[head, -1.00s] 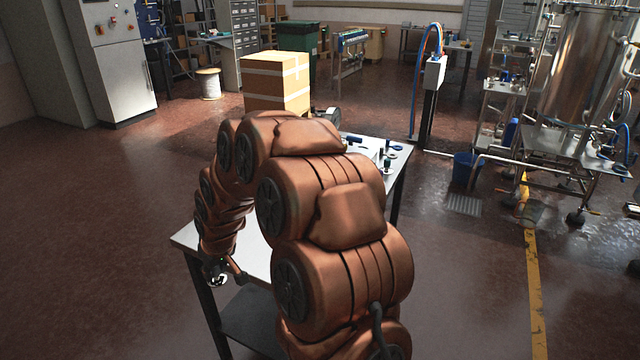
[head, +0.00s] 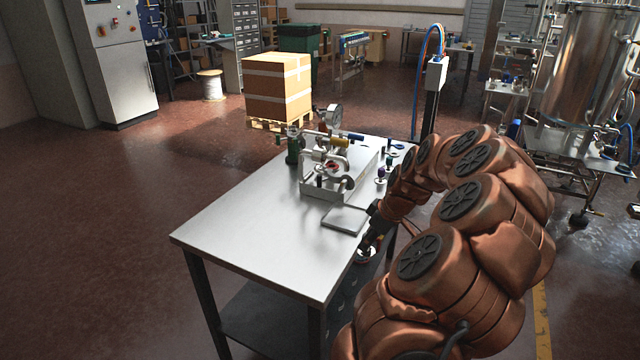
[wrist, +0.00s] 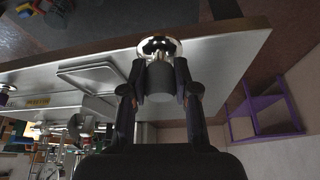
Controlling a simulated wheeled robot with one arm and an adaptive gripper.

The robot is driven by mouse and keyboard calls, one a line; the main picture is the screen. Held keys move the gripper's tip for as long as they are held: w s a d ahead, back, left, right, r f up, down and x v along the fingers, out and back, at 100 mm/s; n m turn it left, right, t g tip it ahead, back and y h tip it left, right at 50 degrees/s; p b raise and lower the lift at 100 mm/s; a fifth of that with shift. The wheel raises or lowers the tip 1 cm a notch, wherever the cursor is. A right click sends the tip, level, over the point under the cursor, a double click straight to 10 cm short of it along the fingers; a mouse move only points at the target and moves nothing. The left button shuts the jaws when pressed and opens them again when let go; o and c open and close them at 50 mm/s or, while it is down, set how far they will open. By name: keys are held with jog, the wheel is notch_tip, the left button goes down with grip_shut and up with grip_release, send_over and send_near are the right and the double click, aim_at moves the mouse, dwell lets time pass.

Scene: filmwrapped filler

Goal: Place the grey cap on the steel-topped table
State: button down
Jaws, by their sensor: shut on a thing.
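My gripper (wrist: 160,85) is shut on the grey cap (wrist: 160,78), a short dark grey cylinder held between both fingers in the wrist view. A shiny rounded metal piece (wrist: 159,46) shows at its far end; I cannot tell if it is part of the cap. In the head view my gripper (head: 368,246) points down by the right edge of the steel-topped table (head: 245,235), with a small shiny part at its tip. The cap itself is hard to make out there. The tabletop is behind the cap in the wrist view (wrist: 215,65).
A valve and pipe assembly (head: 328,165) stands on the table's far part, and a flat grey plate (head: 344,220) lies in front of it. Small items, one purple (head: 381,173), stand along the right edge. The table's near left half is bare.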

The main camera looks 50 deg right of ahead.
jog(key=w+a+p, duration=0.1)
jog(key=w, duration=0.4)
jog(key=w+a+f+p, duration=0.1)
jog(key=w+a, duration=0.1)
jog(key=w, duration=0.2)
jog(key=w+a+p, duration=0.1)
jog(key=w, duration=0.4)
jog(key=shift+w+a+f, duration=0.15)
jog(key=shift+w+f, duration=0.15)
jog(key=shift+w, duration=0.05)
jog(key=shift+f+p, duration=0.5)
jog(key=shift+f, duration=1.2)
jog(key=shift+f, duration=0.2)
jog(key=c, duration=0.9)
grip_release()
jog(key=shift+r, duration=0.15)
